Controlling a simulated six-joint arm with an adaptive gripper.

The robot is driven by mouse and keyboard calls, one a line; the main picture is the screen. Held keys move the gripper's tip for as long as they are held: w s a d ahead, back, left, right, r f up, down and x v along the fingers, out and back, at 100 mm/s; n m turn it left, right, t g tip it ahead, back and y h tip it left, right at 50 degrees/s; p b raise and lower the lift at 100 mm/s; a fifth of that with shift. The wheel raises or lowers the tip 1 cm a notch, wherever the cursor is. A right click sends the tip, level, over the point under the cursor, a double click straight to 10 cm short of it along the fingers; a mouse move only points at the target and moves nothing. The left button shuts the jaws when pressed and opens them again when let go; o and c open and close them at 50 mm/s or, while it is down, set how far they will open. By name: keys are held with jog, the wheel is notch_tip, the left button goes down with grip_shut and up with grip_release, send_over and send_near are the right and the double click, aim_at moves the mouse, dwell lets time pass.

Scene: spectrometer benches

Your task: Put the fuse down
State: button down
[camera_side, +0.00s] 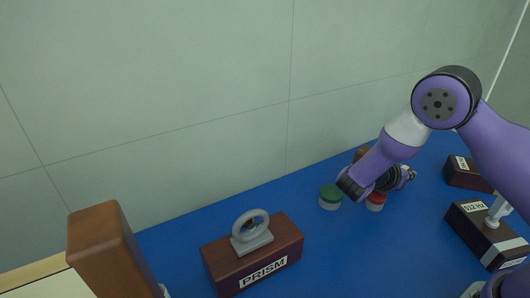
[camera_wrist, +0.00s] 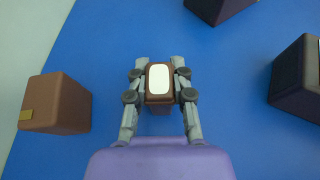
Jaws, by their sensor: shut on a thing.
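My gripper (camera_wrist: 160,78) is shut on a small brown block with a white, rounded panel on its top, which I take to be the fuse (camera_wrist: 160,80). The fingers press on its left and right sides in the wrist view. In the side view my gripper (camera_side: 400,176) is low over the right part of the blue bench, and the held block cannot be made out there. I cannot tell whether its underside touches the bench.
A green-capped jar (camera_side: 330,196) and a red-capped jar (camera_side: 376,201) stand close to my gripper. A brown block (camera_wrist: 55,103) is left of it in the wrist view. The PRISM block (camera_side: 252,257) and 512 Hz block (camera_side: 486,234) stand farther off. Blue bench (camera_side: 330,255) between them is clear.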

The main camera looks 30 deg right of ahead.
jog(key=r, duration=0.9)
jog(key=shift+w, duration=0.35)
jog(key=w+n+t, duration=0.1)
jog(key=w, duration=0.2)
jog(key=w+a+r+n+t, duration=0.1)
jog(key=w, duration=0.1)
jog(key=w+r+n+t+y, duration=0.1)
jog(key=w, duration=0.2)
jog(key=shift+w+a+t, duration=0.15)
jog(key=shift+w+t, duration=0.15)
jog(key=shift+w, duration=0.05)
jog(key=shift+n, duration=0.3)
jog(key=d+f, duration=0.2)
jog(key=d, duration=0.1)
jog(key=d+f, duration=0.2)
jog(key=d, duration=0.2)
jog(key=d+f, duration=0.3)
jog(key=d, duration=0.1)
jog(key=shift+w+d, duration=0.1)
jog(key=shift+w, duration=0.2)
jog(key=shift+f+t, duration=0.3)
jog(key=shift+f, duration=1.55)
jog(key=shift+f, duration=0.15)
jog(key=c, duration=0.8)
grip_release()
jog(key=shift+o, duration=0.2)
